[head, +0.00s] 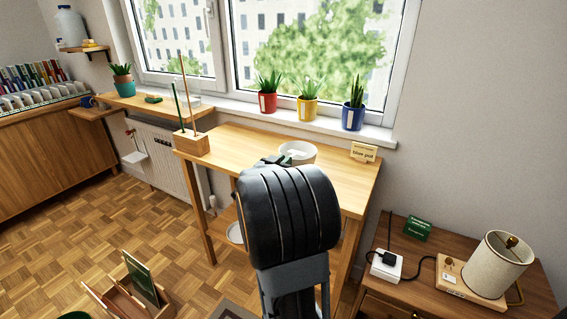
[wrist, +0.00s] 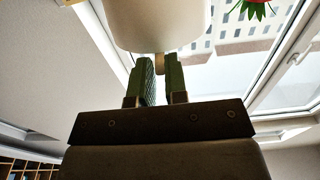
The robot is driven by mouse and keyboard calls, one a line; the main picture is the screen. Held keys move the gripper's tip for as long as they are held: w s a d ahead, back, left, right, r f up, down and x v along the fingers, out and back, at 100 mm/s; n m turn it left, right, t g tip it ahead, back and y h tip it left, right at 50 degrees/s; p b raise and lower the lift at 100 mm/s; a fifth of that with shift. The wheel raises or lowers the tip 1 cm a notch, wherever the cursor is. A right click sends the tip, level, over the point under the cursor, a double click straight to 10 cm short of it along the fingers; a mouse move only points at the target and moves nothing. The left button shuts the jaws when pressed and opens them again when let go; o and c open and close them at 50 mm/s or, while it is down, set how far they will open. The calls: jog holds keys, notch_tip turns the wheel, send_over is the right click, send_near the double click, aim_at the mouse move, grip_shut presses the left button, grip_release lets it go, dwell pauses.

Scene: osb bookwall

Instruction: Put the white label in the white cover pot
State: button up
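The white cover pot (head: 299,151) stands on the wooden table by the window. My gripper (head: 275,160) is at the pot's near left side, partly hidden by my own arm. In the wrist view, which appears upside down, the pot (wrist: 158,22) fills the top. My gripper's green fingers (wrist: 160,72) stand a small gap apart at the pot's rim. A narrow tan-looking piece (wrist: 160,64) fills the gap between the fingertips. It looks like the label in shade, mostly hidden. I cannot tell whether it is inside the rim.
Red (head: 268,102), yellow (head: 307,108) and blue (head: 352,117) plant pots line the sill. A lamp (head: 496,264) stands on the right cabinet.

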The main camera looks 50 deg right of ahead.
jog(key=o, duration=0.3)
